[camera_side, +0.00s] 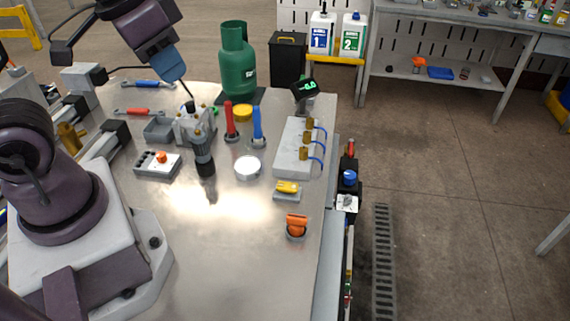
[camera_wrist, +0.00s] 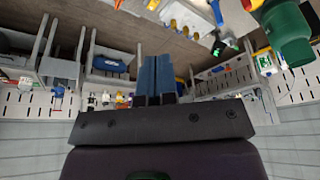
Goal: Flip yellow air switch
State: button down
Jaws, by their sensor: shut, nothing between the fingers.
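The yellow switch (camera_side: 287,188) sits on a small grey block on the bench, right of centre in the side view. It stands between the white block with brass fittings and an orange knob. My gripper (camera_side: 183,82) is at the upper left in the side view, above the back part of the bench and well apart from the switch. Its blue fingers are together and empty, as the wrist view also shows (camera_wrist: 157,62). I cannot make out the yellow switch for certain in the wrist view.
The white block (camera_side: 290,158) with brass fittings and blue hoses lies behind the switch. The orange knob (camera_side: 297,224) is in front of it. Red (camera_side: 231,120) and blue (camera_side: 258,126) upright handles and a green gas bottle (camera_side: 236,65) stand farther back. The front bench is clear.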

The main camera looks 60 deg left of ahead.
jog(key=r, duration=0.1)
jog(key=s+r+t, duration=0.1)
jog(key=shift+a+r+t, duration=0.1)
jog(key=shift+r+t, duration=0.2)
jog(key=shift+r, duration=0.05)
jog(key=w+d+f+n+g, duration=0.2)
jog(key=w+f+n, duration=0.2)
jog(key=w+f, duration=0.5)
jog(key=w+d+f+n+g, duration=0.2)
jog(key=w+f+n, duration=0.3)
jog(key=w+f, duration=0.4)
jog(key=shift+w+d+g, duration=0.2)
jog(key=shift+w+g, duration=0.4)
jog(key=shift+g, duration=0.2)
